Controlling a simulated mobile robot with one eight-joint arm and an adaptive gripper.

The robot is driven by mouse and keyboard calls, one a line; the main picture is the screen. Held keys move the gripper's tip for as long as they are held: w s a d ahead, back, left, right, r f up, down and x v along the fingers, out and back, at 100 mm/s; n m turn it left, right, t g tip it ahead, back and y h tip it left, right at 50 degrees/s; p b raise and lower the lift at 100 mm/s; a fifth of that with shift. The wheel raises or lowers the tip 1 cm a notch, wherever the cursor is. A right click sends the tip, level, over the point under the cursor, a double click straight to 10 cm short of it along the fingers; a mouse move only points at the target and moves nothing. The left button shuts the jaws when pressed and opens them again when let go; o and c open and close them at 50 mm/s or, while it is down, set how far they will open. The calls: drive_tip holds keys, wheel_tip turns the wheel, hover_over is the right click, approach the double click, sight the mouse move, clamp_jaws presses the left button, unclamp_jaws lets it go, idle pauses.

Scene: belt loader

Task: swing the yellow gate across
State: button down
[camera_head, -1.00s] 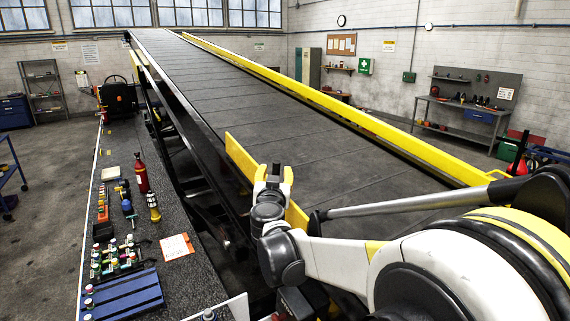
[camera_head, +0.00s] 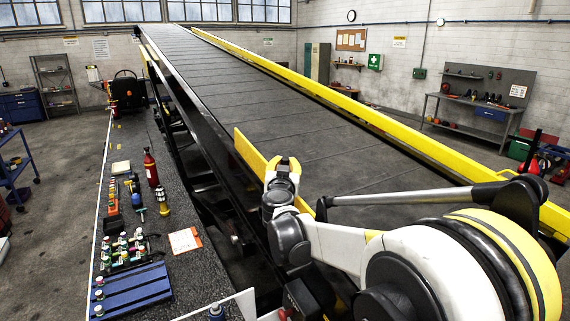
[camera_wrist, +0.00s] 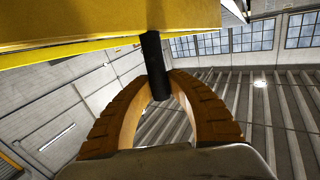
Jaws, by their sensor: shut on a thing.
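The yellow gate (camera_head: 249,152) is a flat bar standing on edge along the left side of the belt, in front of my arm. In the wrist view its yellow underside (camera_wrist: 100,22) fills the top left. A black cylindrical handle (camera_wrist: 153,55) sticks out from the gate. My gripper (camera_wrist: 160,85) is shut on this handle, with its brown ribbed fingers curved in around its end. In the head view my gripper (camera_head: 283,163) is at the gate, and the handle is hidden there.
The grey belt (camera_head: 290,120) slopes up and away, with a fixed yellow rail (camera_head: 400,135) along its right side. A dark bench (camera_head: 190,275) on the left carries a red extinguisher (camera_head: 151,168), bottles and a blue tray (camera_head: 130,290). The belt surface beyond the gate is clear.

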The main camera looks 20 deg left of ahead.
drive_tip(key=shift+w+d, duration=0.1)
drive_tip(key=shift+w, duration=0.05)
drive_tip(key=w+d+f+m+g+h, duration=0.1)
drive_tip(key=w+d+m+g+h, duration=0.1)
drive_tip(key=d+m+g+h, duration=0.2)
drive_tip(key=w+d+f+m+g+h, duration=0.1)
drive_tip(key=w+d+m+g+h, duration=0.2)
drive_tip(key=d+m+h, duration=0.8)
drive_tip(key=shift+d+g+h, duration=0.7)
drive_tip(key=shift+d+h, duration=0.9)
drive_tip(key=shift+d, duration=2.4)
drive_tip(key=shift+w+f, duration=0.1)
